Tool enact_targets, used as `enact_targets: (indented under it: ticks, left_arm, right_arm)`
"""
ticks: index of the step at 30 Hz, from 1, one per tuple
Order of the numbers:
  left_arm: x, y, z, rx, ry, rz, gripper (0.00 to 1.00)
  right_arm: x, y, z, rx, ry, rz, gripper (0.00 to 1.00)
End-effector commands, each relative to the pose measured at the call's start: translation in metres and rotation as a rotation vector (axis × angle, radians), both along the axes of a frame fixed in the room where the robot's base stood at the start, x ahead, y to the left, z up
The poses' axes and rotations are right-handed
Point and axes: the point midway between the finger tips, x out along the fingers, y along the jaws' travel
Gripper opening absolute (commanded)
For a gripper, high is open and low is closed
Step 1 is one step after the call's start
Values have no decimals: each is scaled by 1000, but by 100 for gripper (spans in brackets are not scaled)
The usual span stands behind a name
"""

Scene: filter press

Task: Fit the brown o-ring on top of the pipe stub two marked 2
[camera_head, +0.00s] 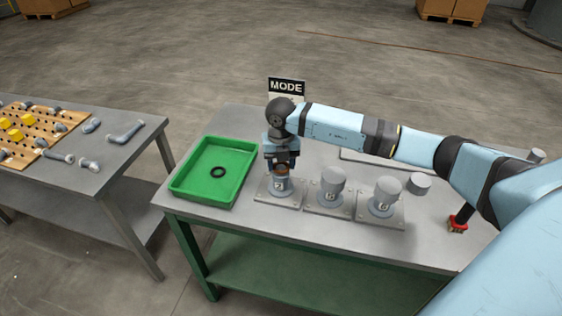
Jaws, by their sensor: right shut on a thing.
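My right gripper (283,164) points down over the leftmost of three grey pipe stubs. It is shut on the brown o-ring (284,169), which shows as a brown band between the fingers at the top of that stub. Whether the ring rests on the stub or hangs just above it I cannot tell. The left pipe stub (281,188), the middle pipe stub (332,185) and the right pipe stub (385,193) stand upright on square plates. Their number marks are too small to read surely. My left gripper is out of view.
A green tray (184,185) with a black o-ring (218,171) lies left of the stubs. A grey cylinder (419,183) and a red-based tool (458,223) stand to the right. A MODE sign (286,86) is behind. A second table (125,155) holds pipe parts.

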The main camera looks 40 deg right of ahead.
Motion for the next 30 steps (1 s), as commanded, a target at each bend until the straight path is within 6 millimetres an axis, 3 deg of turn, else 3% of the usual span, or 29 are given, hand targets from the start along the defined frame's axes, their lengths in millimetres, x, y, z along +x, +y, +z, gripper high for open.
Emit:
enact_targets:
  ticks: [4, 5, 8, 20, 30]
  left_arm:
    - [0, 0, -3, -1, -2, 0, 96]
    - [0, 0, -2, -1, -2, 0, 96]
    - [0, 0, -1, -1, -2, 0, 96]
    - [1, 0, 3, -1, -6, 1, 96]
    - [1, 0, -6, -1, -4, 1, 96]
  right_arm:
    - [0, 0, -4, 0, 0, 0, 30]
    - [0, 0, -4, 0, 0, 0, 54]
    - [0, 0, -3, 0, 0, 0, 77]
    - [0, 0, 5, 0, -1, 0, 78]
    - [1, 0, 72, 0, -4, 0, 78]
